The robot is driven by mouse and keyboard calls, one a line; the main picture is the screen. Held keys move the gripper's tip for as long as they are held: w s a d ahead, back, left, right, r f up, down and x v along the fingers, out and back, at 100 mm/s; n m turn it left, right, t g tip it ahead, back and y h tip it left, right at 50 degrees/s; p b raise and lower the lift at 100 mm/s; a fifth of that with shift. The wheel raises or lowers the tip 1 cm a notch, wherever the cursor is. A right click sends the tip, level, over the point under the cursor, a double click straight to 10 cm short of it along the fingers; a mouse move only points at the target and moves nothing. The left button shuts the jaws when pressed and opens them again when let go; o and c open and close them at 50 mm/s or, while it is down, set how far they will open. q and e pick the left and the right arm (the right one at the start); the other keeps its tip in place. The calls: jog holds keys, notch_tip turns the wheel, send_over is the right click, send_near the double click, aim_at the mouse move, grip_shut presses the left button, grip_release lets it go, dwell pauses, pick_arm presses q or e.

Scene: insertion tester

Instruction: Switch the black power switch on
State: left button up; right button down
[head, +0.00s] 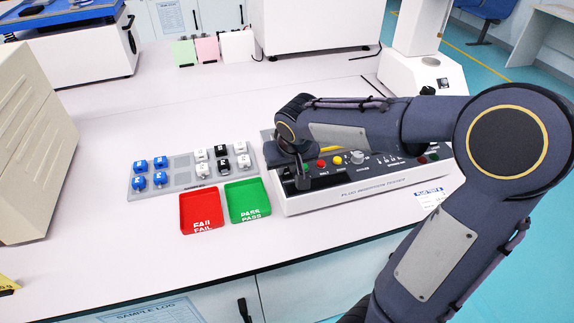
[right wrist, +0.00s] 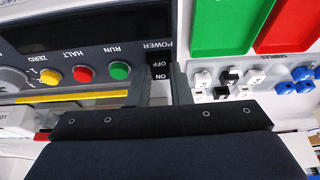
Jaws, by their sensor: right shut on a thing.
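The grey tester (head: 350,195) has a black panel with a row of coloured controls. In the right wrist view, the black power switch area (right wrist: 161,70), marked OFF and ON under the word POWER, lies between my fingers. My right gripper (head: 301,181) reaches down to the left end of this panel and is shut on the black power switch. Its two fingers also show in the right wrist view (right wrist: 163,88), one on each side. The fingers and wrist hide much of the switch, so I cannot tell its position. My left gripper is not in view.
Right of the switch are a green RUN button (right wrist: 120,70), a red HALT button (right wrist: 83,73) and a yellow ZERO button (right wrist: 50,76). A red FAIL tray (head: 201,213), a green PASS tray (head: 248,202) and a grey plug rack (head: 180,187) stand left of the tester.

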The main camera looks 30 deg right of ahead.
aim_at(286, 171)
jog(key=g+p, duration=0.1)
jog(key=p, duration=0.3)
jog(key=w+g+p, duration=0.1)
jog(key=g+p, duration=0.1)
jog(key=p, duration=0.1)
jog(key=shift+d+r+y+p, duration=0.15)
jog(key=shift+r+y+p, duration=0.2)
jog(key=shift+y+p, duration=0.05)
jog(key=shift+w+f+g, duration=0.1)
jog(key=shift+f+g, duration=0.1)
jog(key=shift+g, duration=0.2)
jog(key=c, duration=1.3)
grip_release()
jog(key=shift+r, duration=0.1)
notch_tip(286, 171, up, 8)
jog(key=shift+f, duration=0.2)
